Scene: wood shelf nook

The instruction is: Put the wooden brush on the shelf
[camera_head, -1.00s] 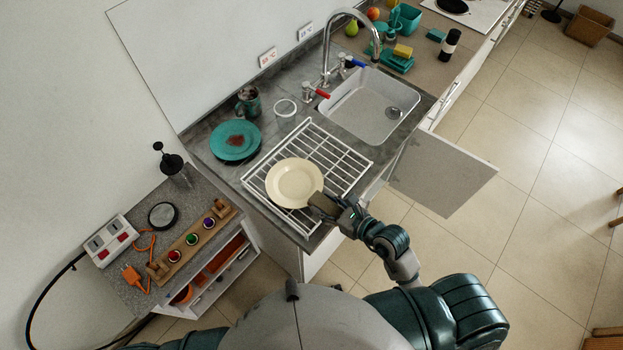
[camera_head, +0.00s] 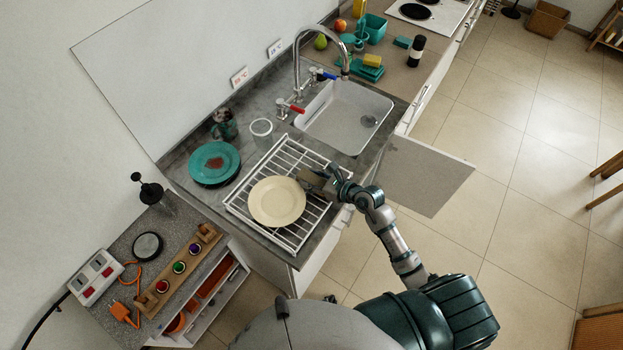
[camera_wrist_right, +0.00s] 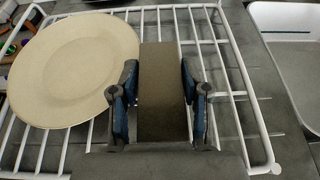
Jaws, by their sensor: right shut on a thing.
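My right gripper (camera_head: 328,180) is shut on a flat brown block, seemingly the wooden brush (camera_head: 311,180). In the right wrist view the brush (camera_wrist_right: 162,95) sits between the two fingers (camera_wrist_right: 160,80), its plain face towards the camera; bristles are not visible. The brush is over the white wire rack (camera_head: 238,205), beside the cream plate (camera_head: 277,203), on the sink side. I cannot tell whether it touches the rack. A low unit with open shelves (camera_head: 222,297) stands at the lower left. My left gripper is out of view.
The sink (camera_head: 345,118) with a tall tap lies beyond the rack, with an open cabinet door (camera_head: 425,178) at right. A teal plate (camera_head: 214,163) and a mug (camera_head: 224,124) are left of the rack. The low unit's top holds a wooden rail (camera_head: 180,268), a socket box (camera_head: 97,277) and a plunger-like item (camera_head: 148,190).

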